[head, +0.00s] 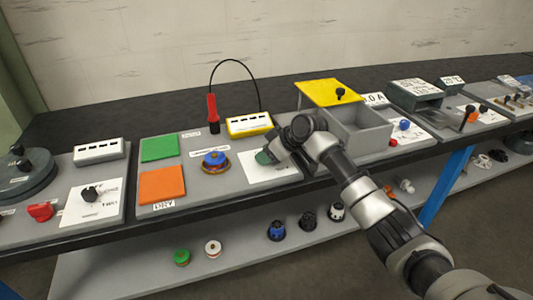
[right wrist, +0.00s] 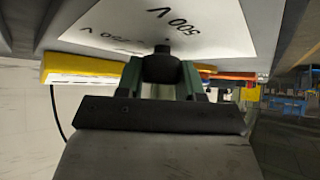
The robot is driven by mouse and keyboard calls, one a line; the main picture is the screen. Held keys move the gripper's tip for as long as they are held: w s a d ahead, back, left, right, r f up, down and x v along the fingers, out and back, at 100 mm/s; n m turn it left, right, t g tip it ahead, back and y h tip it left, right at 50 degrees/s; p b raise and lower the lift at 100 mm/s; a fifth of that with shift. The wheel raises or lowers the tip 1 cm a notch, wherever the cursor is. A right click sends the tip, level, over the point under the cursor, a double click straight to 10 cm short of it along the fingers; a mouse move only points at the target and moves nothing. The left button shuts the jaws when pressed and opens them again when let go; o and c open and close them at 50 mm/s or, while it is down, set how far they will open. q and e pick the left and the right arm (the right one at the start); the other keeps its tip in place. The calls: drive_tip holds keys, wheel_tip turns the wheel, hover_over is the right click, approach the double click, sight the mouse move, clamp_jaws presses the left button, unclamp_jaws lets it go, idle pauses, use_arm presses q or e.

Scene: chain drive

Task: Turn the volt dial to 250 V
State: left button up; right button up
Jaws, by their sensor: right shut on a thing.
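The volt dial is a black knob (right wrist: 161,66) on a white plate (right wrist: 235,25), seen close up in the right wrist view. The plate carries upside-down print; "500 V" is legible beside the knob, and another voltage mark lies further left. My right gripper (right wrist: 162,76) has its green fingers on either side of the knob and is shut on it. In the head view the same white plate (head: 284,170) lies on a grey panel, and my right gripper (head: 266,157) covers the knob. The dial's pointer direction cannot be told. My left gripper is not in view.
A yellow meter (head: 249,124) and a red probe (head: 213,113) with a black cable stand behind the plate. A blue knob (head: 214,159) sits to its left, beside green (head: 159,149) and orange (head: 162,185) squares. An open grey box (head: 361,141) stands close on the right.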

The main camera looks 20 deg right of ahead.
drive_tip(key=shift+r+p, duration=0.15)
drive_tip(key=shift+p, duration=0.4)
drive_tip(key=m+t+h+p, duration=0.1)
drive_tip(key=m+h+p, duration=0.1)
drive_tip(key=p, duration=0.3)
drive_tip(key=m+t+h+p, duration=0.1)
drive_tip(key=m+h+p, duration=0.2)
drive_tip(key=m+p, duration=0.2)
drive_tip(key=shift+a+r+t+p, duration=0.15)
drive_tip(key=shift+t+p, duration=0.15)
drive_tip(key=shift+p, duration=0.35)
drive_tip(key=shift+m+h+p, duration=0.3)
drive_tip(key=shift+m+p, duration=0.1)
drive_tip(key=shift+m, duration=0.3)
drive_tip(key=shift+f+m+h+p, duration=0.2)
drive_tip(key=shift+m+h+p, duration=0.2)
drive_tip(key=shift+m+h, duration=0.35)
drive_tip(key=shift+f+m+h, duration=0.1)
drive_tip(key=shift+m+h, duration=0.45)
drive_tip(key=shift+m, duration=0.3)
drive_tip(key=shift+m+h, duration=0.8)
drive_tip(key=shift+m, duration=0.3)
